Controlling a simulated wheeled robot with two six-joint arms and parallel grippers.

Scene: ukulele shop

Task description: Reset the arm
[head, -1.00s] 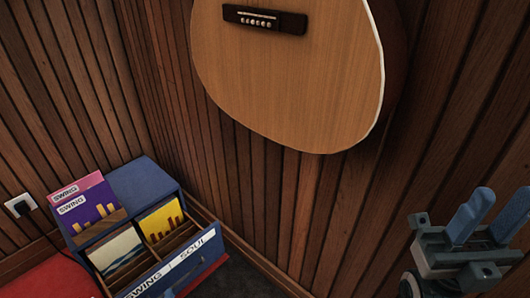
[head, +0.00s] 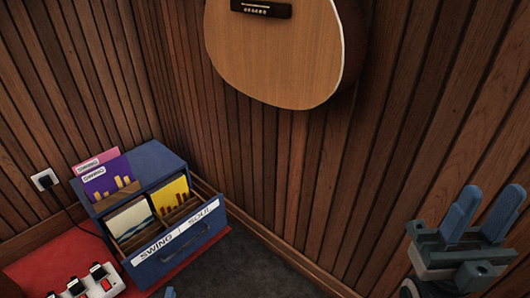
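My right gripper (head: 488,205) is raised at the lower right of the head view, in front of the wood-panelled wall. Its two blue fingers stand apart with nothing between them. Of my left gripper only a small blue fingertip (head: 170,292) shows at the bottom edge. The rest of it is out of the picture, so its opening is hidden.
A blue record crate (head: 160,163) with an open drawer (head: 183,255) labelled SWING and SOUL holds several sleeves. It stands on a red surface (head: 45,262) with a power strip (head: 85,287). A guitar (head: 275,62) hangs on the wall. Dark floor (head: 240,270) is clear.

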